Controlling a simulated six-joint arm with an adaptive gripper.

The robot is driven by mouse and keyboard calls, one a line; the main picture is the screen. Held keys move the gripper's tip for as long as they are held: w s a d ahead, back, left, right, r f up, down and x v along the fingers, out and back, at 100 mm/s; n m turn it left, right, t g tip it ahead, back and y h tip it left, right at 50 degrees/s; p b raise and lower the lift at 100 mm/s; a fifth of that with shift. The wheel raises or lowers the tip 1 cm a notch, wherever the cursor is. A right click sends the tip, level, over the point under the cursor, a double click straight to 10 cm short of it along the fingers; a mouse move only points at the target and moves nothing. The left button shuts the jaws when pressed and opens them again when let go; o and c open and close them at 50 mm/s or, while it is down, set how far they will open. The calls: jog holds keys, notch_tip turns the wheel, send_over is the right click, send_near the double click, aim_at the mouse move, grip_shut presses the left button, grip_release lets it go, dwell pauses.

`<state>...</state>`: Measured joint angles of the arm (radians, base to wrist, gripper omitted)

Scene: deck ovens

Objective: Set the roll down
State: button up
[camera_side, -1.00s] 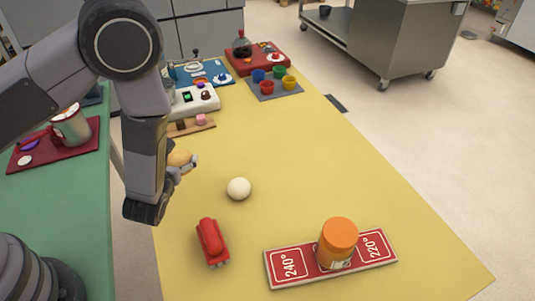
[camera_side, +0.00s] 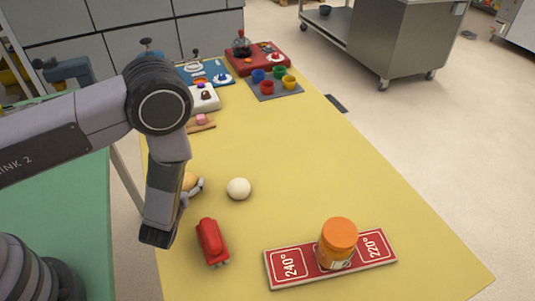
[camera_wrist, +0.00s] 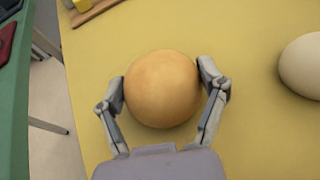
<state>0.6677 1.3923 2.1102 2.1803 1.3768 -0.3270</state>
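The roll (camera_wrist: 161,88) is a round, golden-brown ball between the two fingers of my gripper (camera_wrist: 166,90) in the wrist view. The fingers touch it on its left and right sides. In the side view the roll (camera_side: 188,180) is mostly hidden behind my arm, with one fingertip (camera_side: 197,187) showing. It is low over the left part of the yellow table (camera_side: 300,170). I cannot tell whether it touches the table. A red board marked 240° and 220° (camera_side: 290,266) lies near the front, with an orange-lidded jar (camera_side: 339,243) standing on its middle.
A white ball (camera_side: 239,188) sits just right of my gripper, also in the wrist view (camera_wrist: 303,66). A red toy-like vehicle (camera_side: 212,242) lies in front. Coloured cups (camera_side: 267,86) on a grey mat stand at the back. The table's right middle is clear.

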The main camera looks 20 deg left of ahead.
jog(key=o, duration=0.3)
jog(key=shift+r, duration=0.1)
jog(key=v, duration=1.2)
jog(key=shift+w+r, duration=0.1)
jog(key=a+r+n+g+y, duration=0.3)
jog(key=a+r+n+g, duration=0.3)
jog(key=r+n, duration=0.4)
jog(key=a+r+n+g+y, duration=0.35)
jog(key=a+r+n, duration=0.45)
jog(key=r, duration=0.4)
jog(key=s+a+r+n+t+h, duration=0.1)
jog(key=s+r+n+t+h, duration=0.1)
jog(key=s+r+n+h, duration=0.9)
jog(key=shift+s+r+n, duration=1.2)
jog(key=shift+s+r, duration=0.15)
jog(key=shift+s, duration=0.1)
